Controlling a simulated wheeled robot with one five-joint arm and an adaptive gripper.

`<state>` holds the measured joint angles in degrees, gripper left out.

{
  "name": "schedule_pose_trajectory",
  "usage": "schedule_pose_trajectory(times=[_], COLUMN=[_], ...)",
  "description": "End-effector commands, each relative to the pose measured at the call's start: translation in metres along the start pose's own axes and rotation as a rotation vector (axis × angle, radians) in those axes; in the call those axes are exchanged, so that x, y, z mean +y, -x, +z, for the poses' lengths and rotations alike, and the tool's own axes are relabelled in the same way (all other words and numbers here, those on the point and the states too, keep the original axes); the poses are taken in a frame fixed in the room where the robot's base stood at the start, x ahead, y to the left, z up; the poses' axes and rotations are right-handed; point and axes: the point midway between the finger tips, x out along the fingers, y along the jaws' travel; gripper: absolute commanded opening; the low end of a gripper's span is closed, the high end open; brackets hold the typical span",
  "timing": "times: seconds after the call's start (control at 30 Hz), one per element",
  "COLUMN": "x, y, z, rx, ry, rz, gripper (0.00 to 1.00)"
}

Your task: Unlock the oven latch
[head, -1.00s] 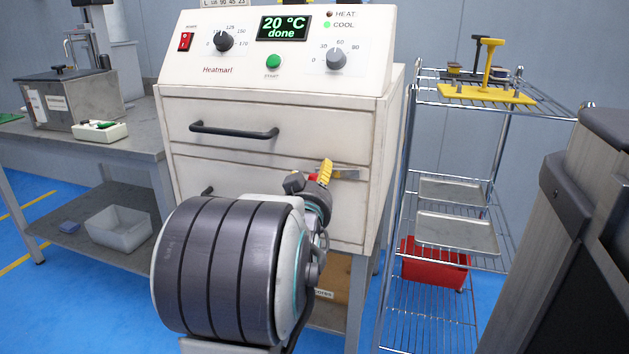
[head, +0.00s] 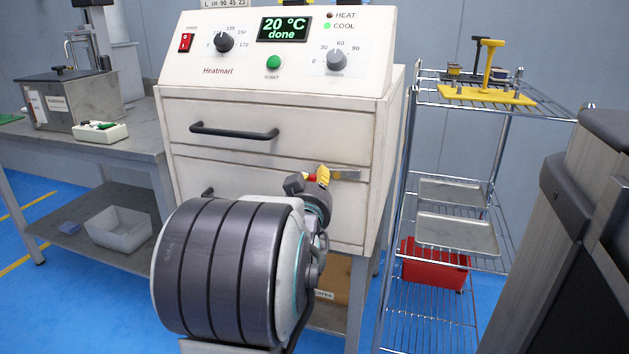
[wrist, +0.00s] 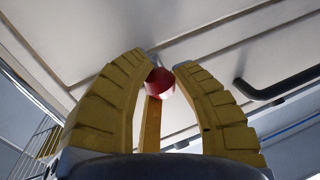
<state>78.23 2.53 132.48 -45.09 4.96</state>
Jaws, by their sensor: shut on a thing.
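The oven latch has a red knob (wrist: 160,83) and a yellow-brass strip (wrist: 152,125), both in the wrist view. My arm and gripper hide part of the latch in the head view.
The white oven (head: 280,140) has an upper drawer with a black handle (head: 234,131); its display reads 20 °C, done. A wire shelf rack (head: 470,100) stands close on the right. A grey table (head: 60,145) stands on the left.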

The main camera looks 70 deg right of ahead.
Motion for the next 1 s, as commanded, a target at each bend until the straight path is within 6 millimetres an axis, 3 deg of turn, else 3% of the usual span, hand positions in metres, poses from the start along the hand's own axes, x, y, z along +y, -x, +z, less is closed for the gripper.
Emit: schedule_pose_trajectory(times=[0.2, 0.5, 0.53, 0.8, 1.0], x=[0.0006, 0.0008, 0.0008, 0.0003, 0.0000], y=[-0.0002, -0.0002, -0.0002, -0.0001, -0.0001], z=[-0.0046, -0.0058, -0.0058, -0.0055, -0.0053], rx=[0.021, 0.026, 0.026, 0.025, 0.024], ry=[-0.107, -0.122, -0.122, -0.122, -0.121], rz=[-0.001, -0.001, -0.001, -0.002, -0.003], gripper=[0.00, 0.00, 0.27, 0.51, 0.52])
